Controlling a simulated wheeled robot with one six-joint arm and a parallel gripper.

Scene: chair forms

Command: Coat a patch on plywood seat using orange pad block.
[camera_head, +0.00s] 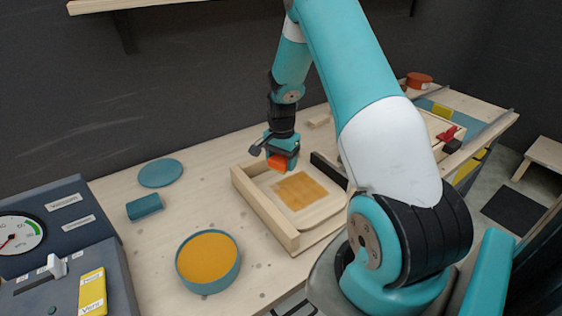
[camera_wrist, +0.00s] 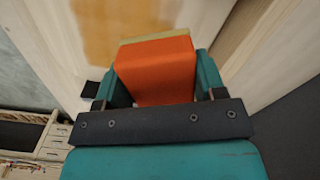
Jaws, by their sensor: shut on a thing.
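My gripper (camera_head: 283,151) is shut on the orange pad block (camera_head: 277,162). In the wrist view the block (camera_wrist: 155,72) sits between the teal fingers of my gripper (camera_wrist: 153,85), with a tan layer along its far edge. The plywood seat (camera_head: 322,212) lies in a light wood frame, with an amber coated patch (camera_head: 300,190) on its middle. The block is over the back left part of the seat, beside the patch. I cannot tell whether it touches the surface. The wrist view also shows the glossy amber patch (camera_wrist: 112,30) beyond the block.
A round teal tub of amber liquid (camera_head: 207,260) stands at the front left. A teal lid (camera_head: 160,173) and a teal block (camera_head: 144,207) lie behind it. The frame's raised rail (camera_head: 265,208) borders the seat. A gauge panel (camera_head: 45,235) stands at far left.

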